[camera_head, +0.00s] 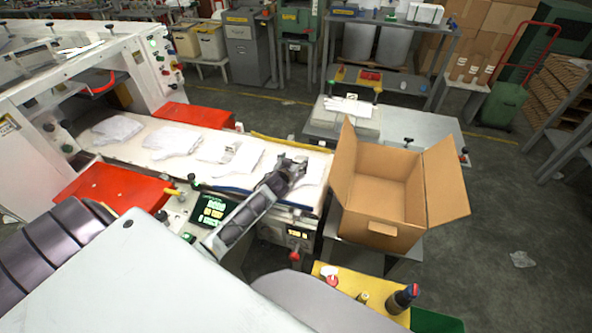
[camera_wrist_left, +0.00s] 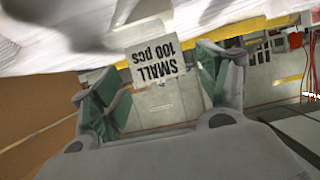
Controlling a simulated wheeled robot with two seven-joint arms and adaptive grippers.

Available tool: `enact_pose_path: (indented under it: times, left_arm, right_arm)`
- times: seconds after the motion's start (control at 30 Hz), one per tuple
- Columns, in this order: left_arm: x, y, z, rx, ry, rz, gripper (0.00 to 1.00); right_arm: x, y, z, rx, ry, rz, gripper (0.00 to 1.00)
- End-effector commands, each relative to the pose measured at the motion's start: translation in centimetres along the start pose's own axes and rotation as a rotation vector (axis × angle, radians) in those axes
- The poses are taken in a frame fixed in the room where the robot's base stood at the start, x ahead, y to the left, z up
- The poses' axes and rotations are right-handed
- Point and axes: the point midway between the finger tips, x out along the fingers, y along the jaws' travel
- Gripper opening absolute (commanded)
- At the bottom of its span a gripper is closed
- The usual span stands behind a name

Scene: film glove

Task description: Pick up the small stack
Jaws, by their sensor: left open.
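The small stack is a pile of thin white gloves (camera_head: 314,171) at the right end of the white belt (camera_head: 165,163), partly hidden by my left gripper. Its white label, reading "SMALL 100 pcs" (camera_wrist_left: 155,66), shows upside down in the left wrist view, in front of and between the fingers. The gloves (camera_wrist_left: 215,16) fill the top of that view. My left gripper (camera_head: 296,163) is open at the stack, its green-padded fingers (camera_wrist_left: 158,80) spread apart. I cannot tell whether the fingers touch it. My right gripper is not in view.
More white glove stacks (camera_head: 174,139) lie farther left on the belt. An open, empty-looking cardboard box (camera_head: 385,190) stands just right of the belt end, flaps up. A control panel (camera_head: 210,212) sits in front of the belt. Bottles (camera_head: 402,298) stand on a yellow surface at the front.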

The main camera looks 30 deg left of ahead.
Motion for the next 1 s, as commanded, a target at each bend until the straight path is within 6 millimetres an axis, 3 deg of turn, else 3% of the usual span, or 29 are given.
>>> enact_pose_path:
  times: [0.2, 0.7, 1.0]
  left_arm:
    - [1.1, 0.0, 0.0, 0.002, 0.000, 0.000, 0.75]
    - [1.1, 0.0, 0.0, 0.001, 0.000, 0.000, 0.75]
    - [1.1, 0.0, 0.0, 0.001, 0.000, 0.000, 0.38]
  right_arm:
    - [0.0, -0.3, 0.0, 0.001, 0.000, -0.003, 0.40]
    - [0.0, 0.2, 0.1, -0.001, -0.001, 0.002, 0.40]
    - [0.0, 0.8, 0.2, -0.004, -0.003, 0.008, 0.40]
